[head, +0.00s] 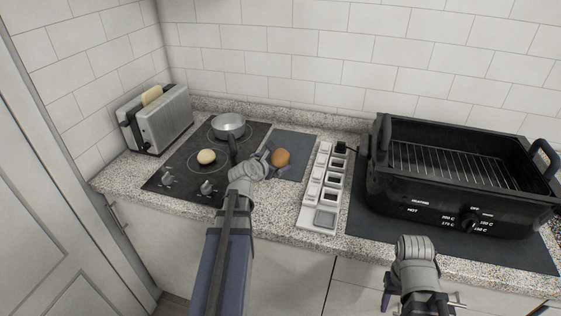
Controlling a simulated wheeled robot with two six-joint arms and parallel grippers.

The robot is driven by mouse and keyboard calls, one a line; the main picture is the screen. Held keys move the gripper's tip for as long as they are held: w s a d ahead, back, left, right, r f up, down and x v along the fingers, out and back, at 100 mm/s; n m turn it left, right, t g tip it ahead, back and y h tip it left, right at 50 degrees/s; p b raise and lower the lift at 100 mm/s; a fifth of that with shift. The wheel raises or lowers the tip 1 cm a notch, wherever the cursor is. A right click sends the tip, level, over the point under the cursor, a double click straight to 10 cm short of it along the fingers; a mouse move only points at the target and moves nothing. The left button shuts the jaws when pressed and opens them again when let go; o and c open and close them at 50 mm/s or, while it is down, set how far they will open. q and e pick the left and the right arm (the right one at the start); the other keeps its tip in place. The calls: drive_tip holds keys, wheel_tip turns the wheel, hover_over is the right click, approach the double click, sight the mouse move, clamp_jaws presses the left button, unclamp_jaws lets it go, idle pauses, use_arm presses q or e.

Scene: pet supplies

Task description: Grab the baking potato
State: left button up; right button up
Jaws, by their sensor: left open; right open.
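A brown, oval potato-like item (281,158) lies on a dark grey mat (293,141), right of the cooktop. It looks like the baking potato. A paler, rounder tan item (206,156) sits on the cooktop; I cannot tell for certain what it is. My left gripper (268,163) is open, just left of the brown item and very close to it. I cannot tell whether they touch. My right gripper (420,302) is open and empty at the bottom right, in front of the counter edge.
A black cooktop (180,170) holds a metal pot (229,126). A toaster (160,118) with bread stands at the far left. A white power strip (323,186) lies right of the mat. A large black roaster (440,180) with a wire rack fills the right side.

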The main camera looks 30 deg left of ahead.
sight(278, 157)
use_arm(q)
drive_tip(key=shift+r+b+x, duration=0.1)
drive_tip(key=shift+b+x, duration=0.35)
drive_tip(key=shift+x, duration=0.95)
drive_tip(key=shift+r+b+x, duration=0.15)
drive_tip(key=shift+b+x, duration=0.3)
drive_tip(key=shift+x, duration=0.9)
drive_tip(key=shift+a, duration=0.1)
drive_tip(key=shift+c, duration=0.2)
drive_tip(key=c, duration=1.3)
drive_tip(key=shift+r, duration=0.15)
wheel_tip(278, 157, up, 10)
drive_tip(key=p, duration=1)
